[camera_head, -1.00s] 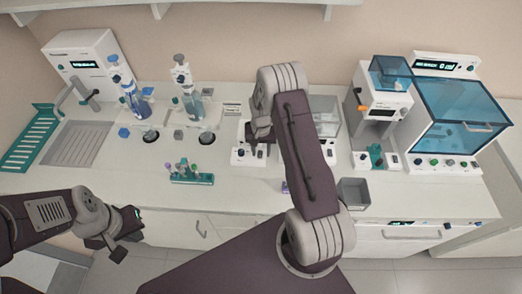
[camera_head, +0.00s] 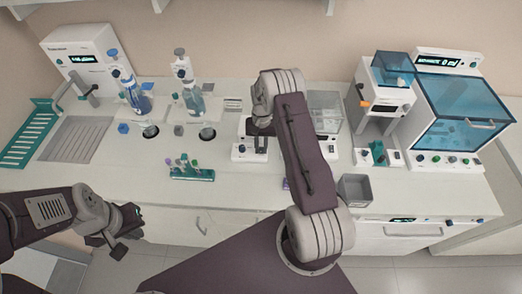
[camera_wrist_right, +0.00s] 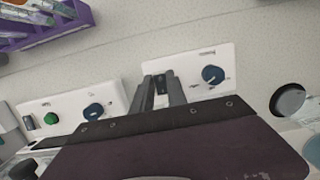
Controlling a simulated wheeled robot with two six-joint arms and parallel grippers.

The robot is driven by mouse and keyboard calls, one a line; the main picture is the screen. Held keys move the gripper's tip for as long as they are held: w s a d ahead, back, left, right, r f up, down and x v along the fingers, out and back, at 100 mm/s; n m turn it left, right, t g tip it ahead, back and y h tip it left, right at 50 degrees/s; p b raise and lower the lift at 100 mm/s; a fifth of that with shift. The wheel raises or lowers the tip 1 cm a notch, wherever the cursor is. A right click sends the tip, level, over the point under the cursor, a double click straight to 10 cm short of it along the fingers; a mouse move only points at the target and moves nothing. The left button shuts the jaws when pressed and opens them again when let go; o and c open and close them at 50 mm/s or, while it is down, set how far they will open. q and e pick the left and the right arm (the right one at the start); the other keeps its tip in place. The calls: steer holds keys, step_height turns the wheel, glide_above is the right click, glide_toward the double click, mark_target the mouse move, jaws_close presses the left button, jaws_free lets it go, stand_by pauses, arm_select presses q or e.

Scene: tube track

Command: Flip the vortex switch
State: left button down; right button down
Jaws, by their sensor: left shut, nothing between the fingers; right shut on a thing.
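A white control panel (camera_wrist_right: 200,68) with a blue knob (camera_wrist_right: 212,75) and a small black switch (camera_wrist_right: 162,84) is in the right wrist view. My right gripper (camera_wrist_right: 160,80) is shut on the black switch, with a finger on each side of it. In the head view my right gripper (camera_head: 260,148) points down at the white panel (camera_head: 240,152), and my arm hides part of the device behind it. I cannot tell which way the switch is tilted. My left gripper (camera_head: 120,240) is shut and empty in front of the counter at the left.
A second panel (camera_wrist_right: 65,112) with a green button and blue knob lies beside the first. A teal tube rack (camera_head: 192,174) stands to the left, a grey bin (camera_head: 354,190) to the right. The counter front (camera_head: 110,185) is bare at the left.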

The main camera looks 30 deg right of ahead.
mark_target(262, 145)
steer(key=shift+w+d+f+g+y+b, duration=0.1)
steer(key=shift+w+f+g+y+b, duration=0.15)
steer(key=shift+g+b, duration=0.4)
steer(key=shift+s+r+y+b, duration=0.1)
steer(key=shift+r+y+b, duration=0.15)
steer(key=shift+b, duration=0.05)
steer(key=c, duration=1.3)
jaws_free()
steer(key=shift+r, duration=0.2)
steer(key=b+v, duration=0.2)
steer(key=v, duration=0.6)
steer(key=shift+w+d+r, duration=0.1)
steer(key=shift+w+r, duration=0.15)
steer(key=shift+r, duration=0.1)
